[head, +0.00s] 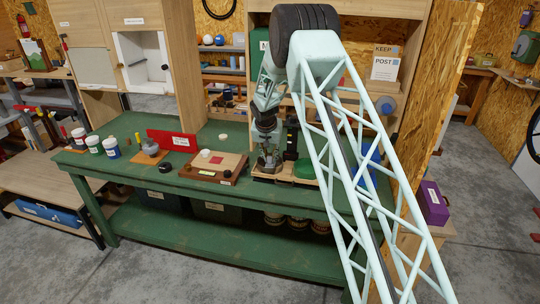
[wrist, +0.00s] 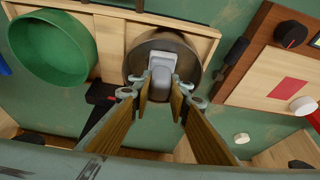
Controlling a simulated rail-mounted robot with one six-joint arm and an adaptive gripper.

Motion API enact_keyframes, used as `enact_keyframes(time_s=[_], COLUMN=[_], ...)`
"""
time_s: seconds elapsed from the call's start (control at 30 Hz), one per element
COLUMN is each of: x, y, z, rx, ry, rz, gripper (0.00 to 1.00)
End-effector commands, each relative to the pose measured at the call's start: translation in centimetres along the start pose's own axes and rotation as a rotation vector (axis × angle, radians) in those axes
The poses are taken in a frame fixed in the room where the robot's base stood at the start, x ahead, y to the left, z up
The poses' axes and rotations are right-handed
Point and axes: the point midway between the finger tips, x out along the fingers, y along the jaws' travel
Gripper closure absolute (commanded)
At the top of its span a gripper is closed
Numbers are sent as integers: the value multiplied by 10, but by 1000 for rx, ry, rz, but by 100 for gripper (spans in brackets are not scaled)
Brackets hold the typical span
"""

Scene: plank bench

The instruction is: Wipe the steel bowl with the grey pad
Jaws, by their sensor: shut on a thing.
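The steel bowl (wrist: 136,58) stands on a light wooden tray (wrist: 108,40) on the green bench. My gripper (wrist: 162,92) points down over the bowl and is shut on the grey pad (wrist: 161,63). The pad shows in the wrist view between the fingertips, within the bowl's outline. Whether it touches the inside of the bowl cannot be told. In the head view my gripper (head: 268,160) is at the bowl (head: 262,166), and the pad is too small to make out. The near part of the bowl is hidden by my fingers in the wrist view.
A green bowl (wrist: 50,46) shares the tray, beside the steel one. A wooden board with a red square (wrist: 288,91), a black knob (wrist: 290,34) and a white disc (wrist: 303,106) lies on the other side.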

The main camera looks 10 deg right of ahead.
Motion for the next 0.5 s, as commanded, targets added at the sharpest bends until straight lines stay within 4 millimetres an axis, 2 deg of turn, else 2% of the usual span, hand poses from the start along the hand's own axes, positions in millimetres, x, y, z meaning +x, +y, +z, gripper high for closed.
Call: enact_keyframes(time_s=[0.27, 0.37, 0.5], x=[4, 5, 3], y=[-2, -2, -2], z=[-16, -15, -2], rx=[-3, -4, -4], ry=[-1, -2, -2], rz=[-1, -1, 0], gripper=[93, 93, 93])
